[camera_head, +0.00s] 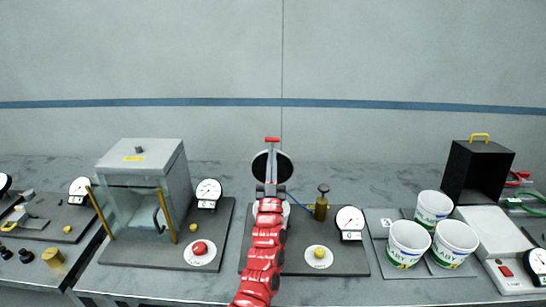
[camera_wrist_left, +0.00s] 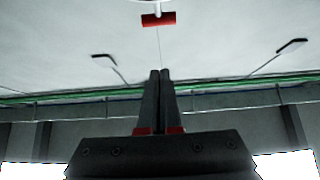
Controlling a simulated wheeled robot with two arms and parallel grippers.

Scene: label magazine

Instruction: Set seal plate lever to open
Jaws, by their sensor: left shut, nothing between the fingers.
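The seal plate lever has a red crossbar handle (camera_head: 272,140) on a pale stem and stands upright in front of a round, dark, light-rimmed plate (camera_head: 286,166). Its handle also shows at the top of the left wrist view (camera_wrist_left: 158,20), with the stem running up out of frame. My left gripper (camera_head: 270,180), on the red arm, is in front of the round plate and below the handle. In the left wrist view its two dark fingers (camera_wrist_left: 161,73) are together and empty, pointing toward the handle, with a visible gap. The lever's base is hidden behind my arm.
The lever's board (camera_head: 340,265) also carries a gauge (camera_head: 350,220), a brass valve (camera_head: 322,207) and a yellow button (camera_head: 319,253). A grey box with a glass front (camera_head: 145,160) stands left. White cups (camera_head: 408,245) and a black box (camera_head: 480,170) stand right.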

